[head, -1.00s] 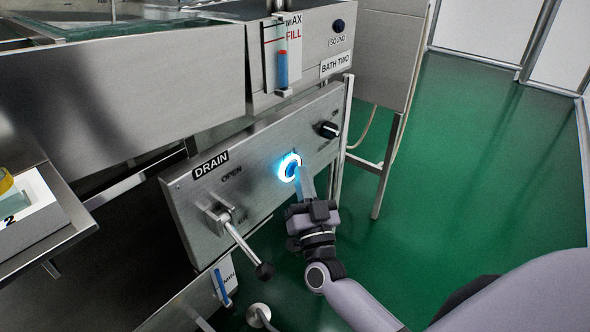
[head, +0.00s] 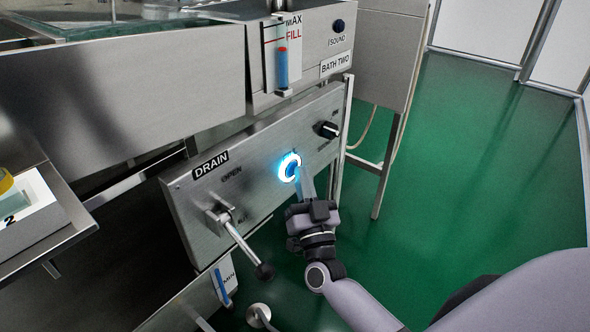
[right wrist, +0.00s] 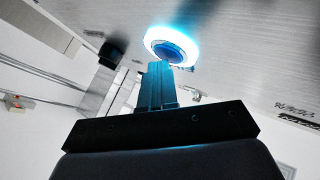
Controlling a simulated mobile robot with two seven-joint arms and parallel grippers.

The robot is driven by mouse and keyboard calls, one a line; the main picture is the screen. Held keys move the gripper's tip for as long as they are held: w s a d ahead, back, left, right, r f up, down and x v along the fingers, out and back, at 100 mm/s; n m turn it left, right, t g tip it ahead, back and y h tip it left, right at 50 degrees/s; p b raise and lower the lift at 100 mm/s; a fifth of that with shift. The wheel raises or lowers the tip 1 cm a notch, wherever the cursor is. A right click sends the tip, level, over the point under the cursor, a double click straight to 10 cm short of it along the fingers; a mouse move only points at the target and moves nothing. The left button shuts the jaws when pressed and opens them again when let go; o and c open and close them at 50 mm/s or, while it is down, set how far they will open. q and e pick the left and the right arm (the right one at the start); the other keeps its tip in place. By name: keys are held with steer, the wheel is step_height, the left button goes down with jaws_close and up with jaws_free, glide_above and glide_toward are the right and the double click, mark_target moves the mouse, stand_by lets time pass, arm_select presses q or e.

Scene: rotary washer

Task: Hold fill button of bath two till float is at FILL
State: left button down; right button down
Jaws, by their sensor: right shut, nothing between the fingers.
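The fill button (head: 290,167) is on the steel panel under the BATH TWO label (head: 337,64), with its ring glowing blue-white. It also shows in the right wrist view (right wrist: 172,47). My right gripper (head: 301,173) is shut and empty, its fingertips at the button face. They overlap the button's lower edge in the right wrist view (right wrist: 158,70); how far it is pressed I cannot tell. The float (head: 282,66), a blue column with a red top, stands in the gauge with its top a little below the red FILL line (head: 274,39). My left gripper is out of view.
The drain lever (head: 240,243) with a black ball end sticks out left of the button. A black knob (head: 328,130) is on the panel's right. A SOUND button (head: 338,26) is above. Green floor (head: 460,190) lies open on the right.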

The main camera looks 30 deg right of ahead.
steer(key=shift+s, duration=0.1)
stand_by(0.3)
steer(key=shift+s+d+p, duration=0.35)
steer(key=shift+s+p, duration=0.15)
steer(key=shift+s, duration=0.2)
steer(key=shift+s, duration=0.1)
steer(key=s, duration=0.1)
steer(key=s+d+p, duration=0.1)
steer(key=s, duration=0.1)
steer(key=s+d+p, duration=0.1)
steer(key=shift+s, duration=0.2)
steer(key=shift+a, duration=0.1)
